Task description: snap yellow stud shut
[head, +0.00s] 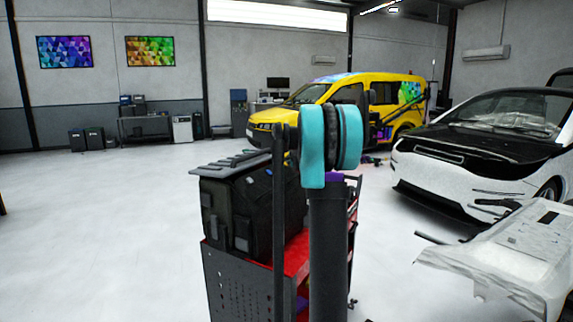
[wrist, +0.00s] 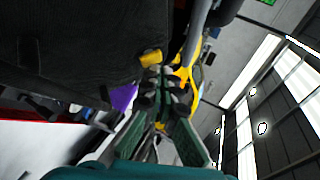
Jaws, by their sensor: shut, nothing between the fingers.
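A small yellow piece, which looks like the yellow stud (wrist: 150,58), sits at the edge of a black bag (wrist: 75,45) in the wrist view. My gripper (wrist: 162,80) is shut and empty, its tips just below the yellow piece. I cannot tell whether they touch it, or whether the stud is open or closed. In the head view the black bag (head: 235,212) stands on a red cart (head: 232,275). My arm hides the gripper and the stud there.
A purple piece (wrist: 124,97) lies left of the fingers, by the bag. A yellow van (head: 300,105) stands behind, a white car (head: 480,150) to the right, and a white-covered panel (head: 520,255) at front right. The floor at left is clear.

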